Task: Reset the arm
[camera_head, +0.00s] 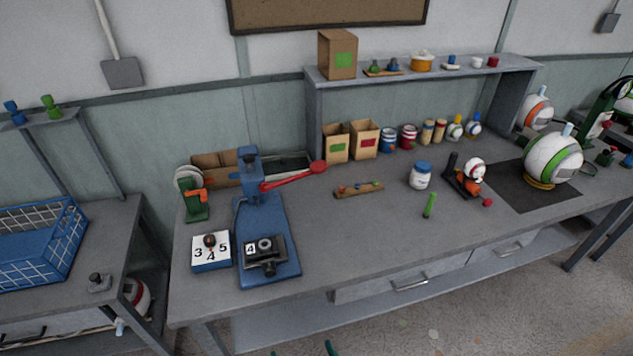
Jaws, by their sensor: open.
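Two green tips, which look like the fingertips of my gripper (302,350), show at the bottom edge of the head view. They are apart with nothing between them, in front of and below the workbench edge. The rest of my gripper and arm is out of frame. The blue press (262,222) stands on the left part of the bench. Its red lever (293,178) points right, ending in a red knob, raised above the bench. A dark fixture (264,257) with a "4" label sits on the press base.
The grey workbench (330,250) has a clear middle and front. A white numbered block (211,252) stands left of the press. A blue basket (45,240) is far left.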

